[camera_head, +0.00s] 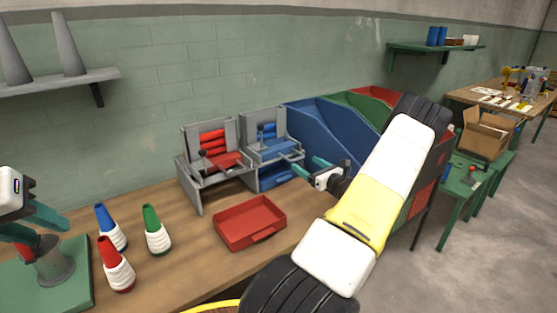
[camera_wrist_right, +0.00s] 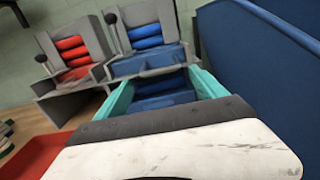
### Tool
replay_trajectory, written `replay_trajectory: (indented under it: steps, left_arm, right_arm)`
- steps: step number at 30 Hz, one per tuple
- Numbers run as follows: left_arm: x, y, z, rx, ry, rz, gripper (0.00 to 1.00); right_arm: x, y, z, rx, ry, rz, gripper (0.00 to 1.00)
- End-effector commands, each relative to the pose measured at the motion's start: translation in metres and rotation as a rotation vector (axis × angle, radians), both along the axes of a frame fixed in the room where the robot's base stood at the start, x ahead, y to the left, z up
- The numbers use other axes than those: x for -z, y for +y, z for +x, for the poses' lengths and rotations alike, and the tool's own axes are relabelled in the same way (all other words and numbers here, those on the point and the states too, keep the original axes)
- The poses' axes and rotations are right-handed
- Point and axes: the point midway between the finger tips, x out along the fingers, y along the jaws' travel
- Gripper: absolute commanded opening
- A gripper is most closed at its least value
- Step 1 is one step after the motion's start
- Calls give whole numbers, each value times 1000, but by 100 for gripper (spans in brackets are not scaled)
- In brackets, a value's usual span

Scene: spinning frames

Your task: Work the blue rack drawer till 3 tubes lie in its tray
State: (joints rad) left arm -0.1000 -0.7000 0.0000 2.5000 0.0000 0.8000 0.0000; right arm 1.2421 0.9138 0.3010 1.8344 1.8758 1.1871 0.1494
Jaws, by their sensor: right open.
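The blue rack (camera_head: 266,136) stands on the table's back right, a grey frame with stacked blue tubes (camera_wrist_right: 147,42) and a black-knobbed lever (camera_wrist_right: 111,18). Its blue drawer front (camera_wrist_right: 150,63) shows below the tubes. Lower down, blue shapes lie in its tray (camera_wrist_right: 165,100); I cannot count tubes there. My right gripper (camera_head: 311,173) is open in front of this lower part; its teal fingers flank the tray in the wrist view (camera_wrist_right: 160,92), with nothing visibly gripped.
A red rack (camera_head: 212,150) stands left of the blue one. A red tray (camera_head: 248,222) lies in front. Blue, green and red-topped spools (camera_head: 157,232) stand at left. My right arm hides the table's right side.

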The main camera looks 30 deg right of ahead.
Motion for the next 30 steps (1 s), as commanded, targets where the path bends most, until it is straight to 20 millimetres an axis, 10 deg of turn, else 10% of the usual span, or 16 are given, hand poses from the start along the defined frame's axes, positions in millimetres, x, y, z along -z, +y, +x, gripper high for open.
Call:
replay_trajectory:
  steps: [9,20,30]
  left_arm:
    - [0,0,0,0,0,0,36]
    - [0,0,0,0,0,0,36]
    - [0,0,0,0,0,0,36]
  right_arm:
    - [0,-5,-50,1,2,1,80]
    - [0,-6,-57,0,0,0,80]
    - [0,2,10,-5,0,-2,80]
